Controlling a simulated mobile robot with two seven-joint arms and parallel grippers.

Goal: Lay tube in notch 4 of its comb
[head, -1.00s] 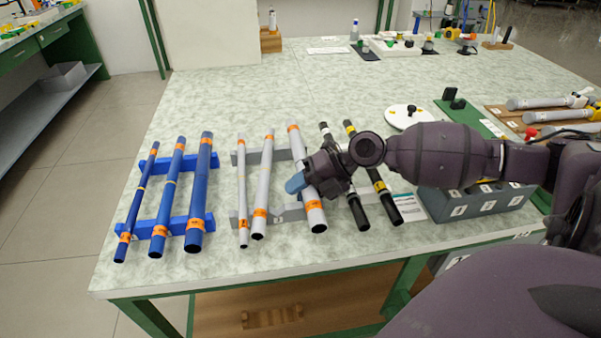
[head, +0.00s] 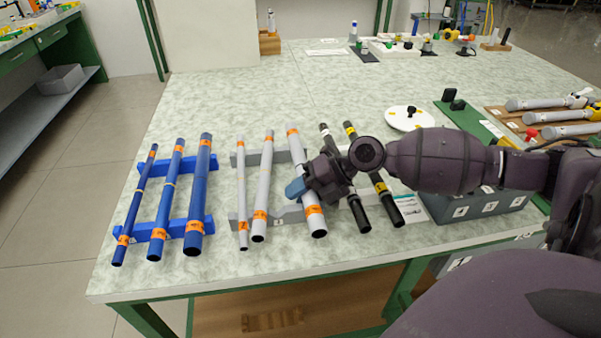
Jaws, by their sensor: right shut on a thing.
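My right gripper (head: 302,188) is shut on the thick light grey tube (head: 311,212), which has orange bands near both ends. The gripper and its blue fingertip cover the tube's middle. The tube lies lengthwise over the right part of the grey comb, whose bars show at the back (head: 279,157) and front (head: 283,216). Whether it rests fully in a notch is hidden. A thin grey tube (head: 241,190) and a medium grey tube (head: 264,185) lie to its left on the same comb. My left gripper is not in view.
Several blue tubes (head: 201,185) lie on a blue comb (head: 172,222) at left. Two black tubes (head: 357,209) lie close right of the held tube, partly behind my gripper. A grey numbered block (head: 480,204) stands further right. The table's back middle is clear.

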